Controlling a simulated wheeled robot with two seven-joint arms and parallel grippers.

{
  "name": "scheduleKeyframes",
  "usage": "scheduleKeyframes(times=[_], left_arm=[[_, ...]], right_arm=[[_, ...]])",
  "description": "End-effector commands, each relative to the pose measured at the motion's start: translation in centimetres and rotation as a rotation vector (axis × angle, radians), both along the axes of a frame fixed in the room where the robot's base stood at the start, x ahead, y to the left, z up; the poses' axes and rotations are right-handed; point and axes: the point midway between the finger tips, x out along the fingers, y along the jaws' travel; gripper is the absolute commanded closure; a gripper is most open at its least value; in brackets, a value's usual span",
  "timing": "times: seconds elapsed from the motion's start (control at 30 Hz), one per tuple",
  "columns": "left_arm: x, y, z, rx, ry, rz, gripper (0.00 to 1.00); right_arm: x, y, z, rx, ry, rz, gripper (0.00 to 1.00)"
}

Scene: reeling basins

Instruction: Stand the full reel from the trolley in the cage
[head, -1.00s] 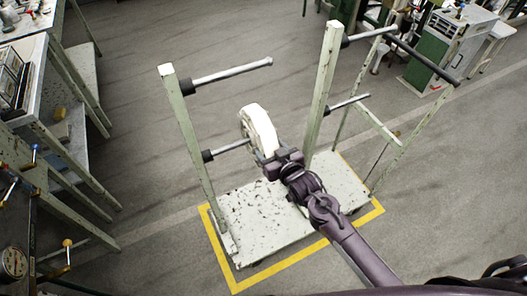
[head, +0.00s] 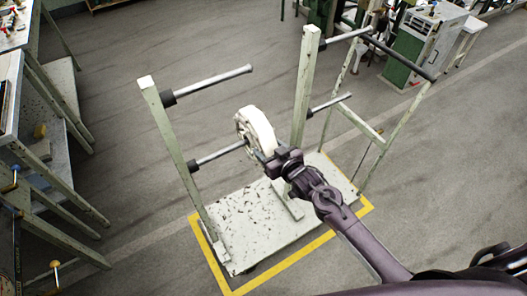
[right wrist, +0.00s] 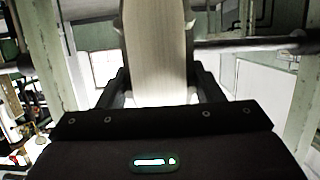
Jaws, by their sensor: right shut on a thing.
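The full reel (head: 260,129), a pale cream ring with a grey-white side face, is upright at the trolley (head: 255,225). It also shows from its rim in the right wrist view (right wrist: 157,50), between the two dark fingers. My right gripper (head: 272,158) is shut on the near, lower edge of the reel. The lower left peg (head: 221,153) of the trolley runs up to the reel's side. I cannot tell whether the peg's end is still inside the reel's hole. My left gripper is not in view. I cannot pick out a cage in these views.
The trolley has pale green posts (head: 306,85) and an empty upper left peg (head: 215,83). Another peg (head: 330,104) sticks out from the right post, near the reel. Yellow tape (head: 285,263) edges the trolley's place. Benches (head: 60,190) stand at left; grey floor (head: 120,120) behind is clear.

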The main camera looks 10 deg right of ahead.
Motion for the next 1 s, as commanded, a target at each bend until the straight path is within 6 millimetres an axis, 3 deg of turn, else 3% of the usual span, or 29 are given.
scheduleKeyframes(times=[0.6,1.0], left_arm=[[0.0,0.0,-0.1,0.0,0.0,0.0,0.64],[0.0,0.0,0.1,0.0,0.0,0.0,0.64]], right_arm=[[1.6,-4.6,0.1,0.0,-0.003,0.0,0.67],[1.6,-4.9,0.2,0.001,-0.003,0.0,0.67]])
